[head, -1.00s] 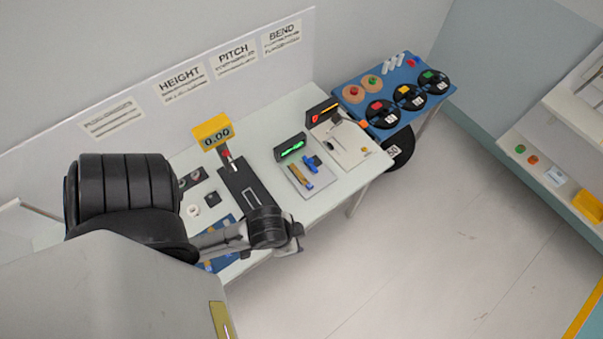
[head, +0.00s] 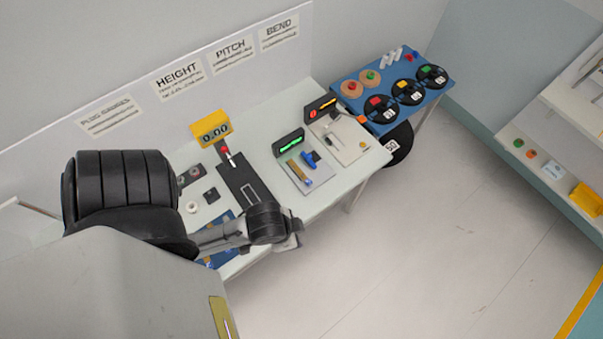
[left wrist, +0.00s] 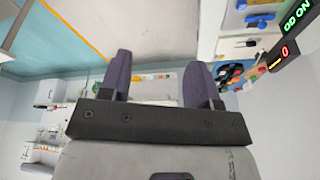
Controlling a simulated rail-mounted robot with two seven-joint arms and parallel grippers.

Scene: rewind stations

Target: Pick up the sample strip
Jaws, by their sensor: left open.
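I cannot make out a sample strip for certain. A blue mat (head: 222,258) with small tan pieces lies on the near left of the white table (head: 310,205), partly hidden under my left arm. In the left wrist view my left gripper (left wrist: 157,72) is open, with its two dark fingers apart and nothing between them. In the head view my left wrist is over the table's front edge; the fingers cannot be made out. My right gripper is not in view.
A blue reel table (head: 440,92) is beyond. The floor (head: 440,235) at right is clear.

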